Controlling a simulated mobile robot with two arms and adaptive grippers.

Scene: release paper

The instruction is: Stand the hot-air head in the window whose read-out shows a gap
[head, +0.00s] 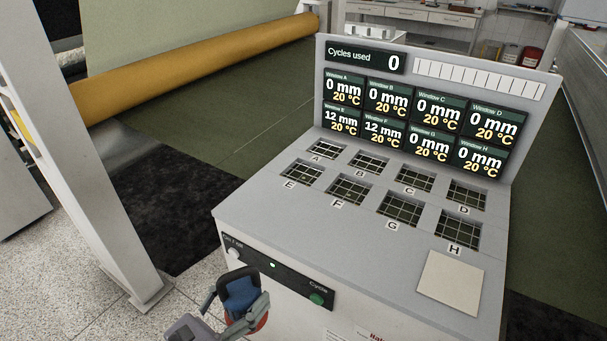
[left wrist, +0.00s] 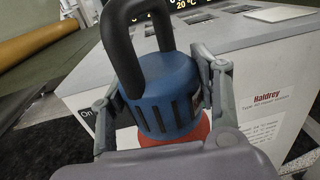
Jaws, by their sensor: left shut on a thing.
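My left gripper (head: 236,303) is shut on the hot-air head (head: 238,288) in front of the console. In the left wrist view the hot-air head (left wrist: 165,95) has a blue slotted body, a black loop handle on top and a red base partly hidden by the gripper. The read-outs for Window E (head: 342,119) and Window F (head: 383,131) show 12 mm; the others show 0 mm. All show 20 °C. Window E (head: 302,173) and window F (head: 350,190) are gridded openings in the front row, left side. My right gripper is not in view.
The console top (head: 290,210) has two rows of empty windows, A to D behind and E to H in front. A pale square plate (head: 451,282) lies at its front right. The front panel has a Cycle button (head: 317,298). A white post (head: 100,150) stands left.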

